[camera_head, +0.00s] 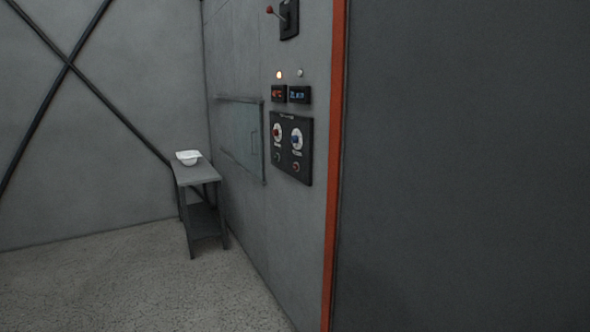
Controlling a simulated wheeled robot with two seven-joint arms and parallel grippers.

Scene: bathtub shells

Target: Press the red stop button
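A dark control panel (304,174) is fixed to the grey wall right of the middle. It bears a red knob or button (277,132) on a pale round plate at upper left and a blue one (296,138) at upper right. Below them are two small round buttons; the lower right one (296,167) looks reddish, the lower left one (278,156) is dim. The labels are too small to read, so I cannot tell which is the stop button. Neither of my grippers is in view.
Above the panel are two small displays (299,95), a lit orange lamp (279,75) and a red-tipped lever (270,10). A grey table (198,174) with a white bowl (188,158) stands left. An orange-edged grey surface (460,170) fills the right. The floor (130,280) at front left is clear.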

